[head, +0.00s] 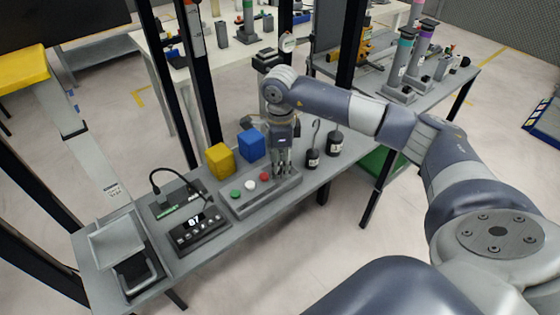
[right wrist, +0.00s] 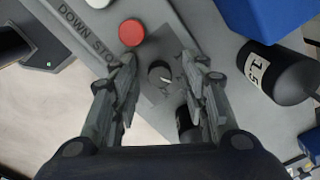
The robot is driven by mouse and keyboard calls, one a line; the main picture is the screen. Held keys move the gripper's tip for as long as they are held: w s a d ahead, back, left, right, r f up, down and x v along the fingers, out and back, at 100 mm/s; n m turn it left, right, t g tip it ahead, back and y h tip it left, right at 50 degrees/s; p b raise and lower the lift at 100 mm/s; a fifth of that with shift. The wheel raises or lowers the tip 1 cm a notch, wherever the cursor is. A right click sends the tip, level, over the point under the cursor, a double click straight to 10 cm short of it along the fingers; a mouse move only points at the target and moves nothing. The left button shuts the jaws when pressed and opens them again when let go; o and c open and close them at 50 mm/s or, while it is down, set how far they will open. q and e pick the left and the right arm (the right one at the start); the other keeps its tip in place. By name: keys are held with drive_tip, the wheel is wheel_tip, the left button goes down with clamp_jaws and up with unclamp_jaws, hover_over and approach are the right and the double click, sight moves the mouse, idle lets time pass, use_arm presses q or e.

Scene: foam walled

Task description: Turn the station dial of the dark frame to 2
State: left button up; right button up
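The station dial (right wrist: 160,74) is a small dark round knob with a light pointer line, on the grey control panel beside the red button (right wrist: 132,33). In the right wrist view the line points to the lower right; no numbers are readable around it. My right gripper (right wrist: 159,68) points down with its fingers apart, one on each side of the dial; I cannot tell whether they touch it. In the head view my right gripper (head: 283,168) stands at the right end of the control panel (head: 262,199) and hides the dial. My left gripper is not in view.
The panel also has a green button (head: 236,194) and a white button (head: 250,184). Near the gripper stand a blue block (head: 251,145), a yellow block (head: 219,161) and two black hooked weights (head: 313,158). Dark frame posts (head: 170,90) rise behind the bench. A scale (head: 200,231) sits left.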

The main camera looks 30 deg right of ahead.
wheel_tip(320, 180, up, 12)
drive_tip(key=shift+s, duration=0.15)
idle(0.5)
drive_tip(key=shift+f, duration=0.1)
idle(0.4)
